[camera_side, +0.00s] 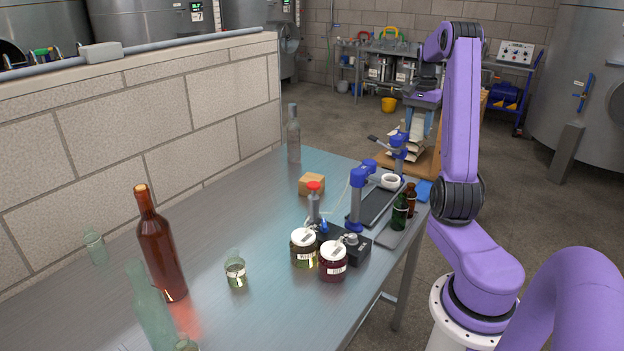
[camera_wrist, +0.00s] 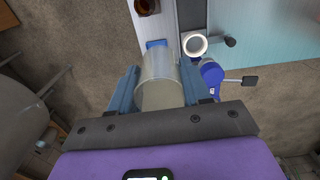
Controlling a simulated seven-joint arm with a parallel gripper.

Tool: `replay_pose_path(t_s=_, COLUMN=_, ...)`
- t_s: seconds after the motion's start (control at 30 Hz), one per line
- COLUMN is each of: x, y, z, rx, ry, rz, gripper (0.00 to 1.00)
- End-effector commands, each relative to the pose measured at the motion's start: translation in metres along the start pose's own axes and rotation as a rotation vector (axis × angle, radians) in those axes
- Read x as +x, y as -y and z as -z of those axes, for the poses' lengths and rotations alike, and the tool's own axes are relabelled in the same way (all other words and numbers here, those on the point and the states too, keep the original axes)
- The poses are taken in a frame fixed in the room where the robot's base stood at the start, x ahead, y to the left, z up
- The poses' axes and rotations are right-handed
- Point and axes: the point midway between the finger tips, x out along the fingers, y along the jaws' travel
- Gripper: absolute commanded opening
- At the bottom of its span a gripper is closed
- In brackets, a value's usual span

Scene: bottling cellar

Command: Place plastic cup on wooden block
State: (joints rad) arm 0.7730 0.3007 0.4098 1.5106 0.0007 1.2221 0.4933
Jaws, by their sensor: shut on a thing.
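The wooden block (camera_side: 312,185) sits on the metal table, in the middle toward the back, in the side view. Its top looks bare. My gripper (camera_side: 418,122) is raised off the table's back right side, well to the right of and above the block. In the wrist view my gripper (camera_wrist: 160,76) is shut on a clear plastic cup (camera_wrist: 160,82), with one blue finger on each side. The cup is hard to make out in the side view. The block does not show in the wrist view.
A blue-clamped stand (camera_side: 357,195), a red-capped bottle (camera_side: 314,205), two jars (camera_side: 304,248) (camera_side: 333,262) and small bottles (camera_side: 400,212) stand near the block's right and front. A white cup (camera_side: 390,182) is behind. A clear bottle (camera_side: 293,138) stands behind the block.

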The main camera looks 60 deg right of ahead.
Motion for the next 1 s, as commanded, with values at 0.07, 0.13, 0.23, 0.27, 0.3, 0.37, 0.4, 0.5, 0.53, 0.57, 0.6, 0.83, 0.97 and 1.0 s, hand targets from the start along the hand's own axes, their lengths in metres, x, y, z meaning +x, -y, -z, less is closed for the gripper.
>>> replay_pose_path(t_s=0.07, x=0.0, y=0.015, z=-0.012, rx=-0.004, ry=-0.001, rz=0.0, gripper=0.17)
replay_pose_path(t_s=0.13, x=0.0, y=0.029, z=-0.025, rx=-0.004, ry=-0.001, rz=0.0, gripper=0.17)
replay_pose_path(t_s=0.23, x=0.0, y=0.052, z=-0.048, rx=-0.007, ry=-0.001, rz=0.0, gripper=0.17)
replay_pose_path(t_s=0.27, x=0.0, y=0.06, z=-0.057, rx=-0.007, ry=-0.001, rz=0.0, gripper=0.17)
replay_pose_path(t_s=0.3, x=0.0, y=0.071, z=-0.07, rx=-0.008, ry=-0.001, rz=0.0, gripper=0.17)
replay_pose_path(t_s=0.37, x=0.0, y=0.087, z=-0.09, rx=-0.008, ry=-0.002, rz=0.001, gripper=0.17)
replay_pose_path(t_s=0.4, x=0.0, y=0.097, z=-0.104, rx=-0.008, ry=-0.002, rz=0.001, gripper=0.17)
replay_pose_path(t_s=0.5, x=0.0, y=0.118, z=-0.137, rx=-0.007, ry=-0.002, rz=0.001, gripper=0.17)
replay_pose_path(t_s=0.53, x=0.0, y=0.123, z=-0.145, rx=-0.006, ry=-0.002, rz=0.001, gripper=0.17)
replay_pose_path(t_s=0.57, x=0.0, y=0.128, z=-0.154, rx=-0.005, ry=-0.002, rz=0.002, gripper=0.17)
replay_pose_path(t_s=0.6, x=0.0, y=0.132, z=-0.163, rx=-0.004, ry=-0.002, rz=0.001, gripper=0.17)
replay_pose_path(t_s=0.83, x=0.001, y=0.152, z=-0.207, rx=-0.001, ry=-0.002, rz=0.002, gripper=0.17)
replay_pose_path(t_s=0.97, x=0.022, y=0.15, z=-0.205, rx=0.004, ry=0.0, rz=-0.002, gripper=0.17)
replay_pose_path(t_s=1.0, x=0.027, y=0.15, z=-0.205, rx=0.004, ry=0.0, rz=-0.001, gripper=0.17)
